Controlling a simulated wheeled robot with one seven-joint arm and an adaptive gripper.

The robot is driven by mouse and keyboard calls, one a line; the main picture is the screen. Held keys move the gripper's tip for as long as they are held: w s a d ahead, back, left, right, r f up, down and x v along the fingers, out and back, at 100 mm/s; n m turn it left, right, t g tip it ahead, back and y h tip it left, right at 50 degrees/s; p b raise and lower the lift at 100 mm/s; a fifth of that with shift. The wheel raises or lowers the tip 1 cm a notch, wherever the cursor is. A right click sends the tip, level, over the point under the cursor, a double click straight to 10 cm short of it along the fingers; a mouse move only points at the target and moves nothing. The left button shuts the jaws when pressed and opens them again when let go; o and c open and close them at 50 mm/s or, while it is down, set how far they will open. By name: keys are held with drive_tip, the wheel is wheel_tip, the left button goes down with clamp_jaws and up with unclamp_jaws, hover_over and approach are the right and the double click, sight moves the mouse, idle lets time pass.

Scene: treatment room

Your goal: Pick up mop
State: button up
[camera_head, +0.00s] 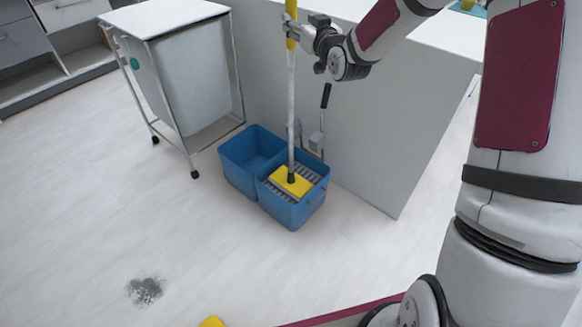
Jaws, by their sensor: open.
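The mop stands upright, with a white pole (291,110), a yellow upper grip (291,42) and a yellow head (291,182). Its head rests on the grey slatted wringer in the right compartment of the blue double bucket (243,175). My gripper (290,20) is at the yellow grip, near the top edge of the head view. Its fingers are open and are at the handle; I cannot tell whether they touch it. The top of the mop is cut off by the frame.
A white wheeled hamper cart (190,70) stands left of the bucket. A grey-white counter (385,130) is close behind it. A dark smudge (145,290) marks the floor at lower left. A yellow object (212,322) shows at the bottom edge. The floor in front is mostly clear.

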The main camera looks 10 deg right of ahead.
drive_tip(key=shift+w+a+b, duration=0.25)
drive_tip(key=shift+w, duration=0.7)
drive_tip(key=shift+w+a+b, duration=0.2)
drive_tip(key=shift+w+b, duration=0.05)
drive_tip(key=shift+w, duration=0.7)
drive_tip(key=shift+w+a+b, duration=0.25)
drive_tip(key=shift+w, duration=0.7)
drive_tip(key=shift+c, duration=0.4)
clamp_jaws()
